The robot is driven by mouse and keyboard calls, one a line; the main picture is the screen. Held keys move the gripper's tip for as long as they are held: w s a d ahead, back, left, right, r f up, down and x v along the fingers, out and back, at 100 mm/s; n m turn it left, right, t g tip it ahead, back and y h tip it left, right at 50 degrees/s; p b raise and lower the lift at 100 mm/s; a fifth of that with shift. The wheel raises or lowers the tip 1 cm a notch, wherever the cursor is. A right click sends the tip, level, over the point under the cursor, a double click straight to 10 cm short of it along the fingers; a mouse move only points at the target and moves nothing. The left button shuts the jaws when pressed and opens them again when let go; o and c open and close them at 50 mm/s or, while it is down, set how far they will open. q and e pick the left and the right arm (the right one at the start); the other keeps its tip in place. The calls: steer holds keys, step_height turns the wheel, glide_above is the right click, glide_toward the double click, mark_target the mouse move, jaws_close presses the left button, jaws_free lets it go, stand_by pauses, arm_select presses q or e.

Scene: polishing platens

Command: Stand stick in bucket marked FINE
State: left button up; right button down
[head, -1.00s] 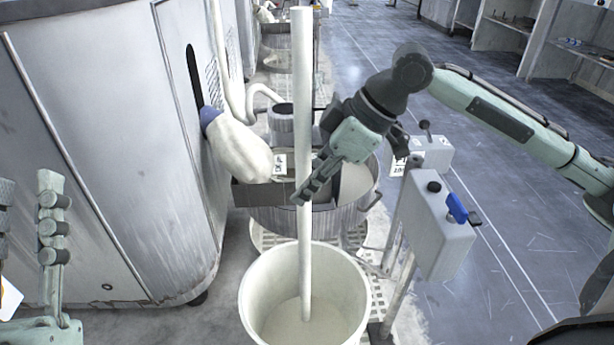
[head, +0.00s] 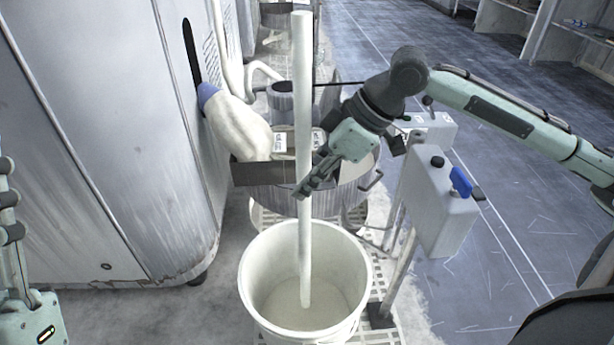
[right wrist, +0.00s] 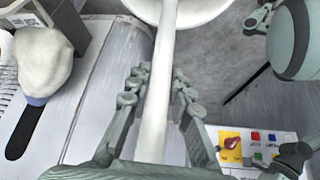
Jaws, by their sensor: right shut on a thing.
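A long white stick (head: 303,100) stands nearly upright, its lower end inside a pale bucket (head: 255,262). I cannot tell whether its tip touches the bucket floor. My right gripper (head: 306,188) is shut on the stick above the bucket's rim. In the right wrist view, the stick (right wrist: 158,100) runs between the fingers of the right gripper (right wrist: 160,80) toward the bucket (right wrist: 215,10) at the top. No FINE marking is readable on the bucket. My left gripper (head: 12,240) is partly cut off at the left edge, away from the stick.
A polishing machine's round basin (head: 270,195) stands behind the bucket, with a white bag-like bundle (head: 240,140) beside it. A grey control box (head: 440,205) with a blue knob stands right of the bucket. A large metal cabinet (head: 110,130) fills the left. Open floor lies right.

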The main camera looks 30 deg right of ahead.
steer(key=c, duration=1.3)
jaws_free()
steer(key=v, duration=1.2)
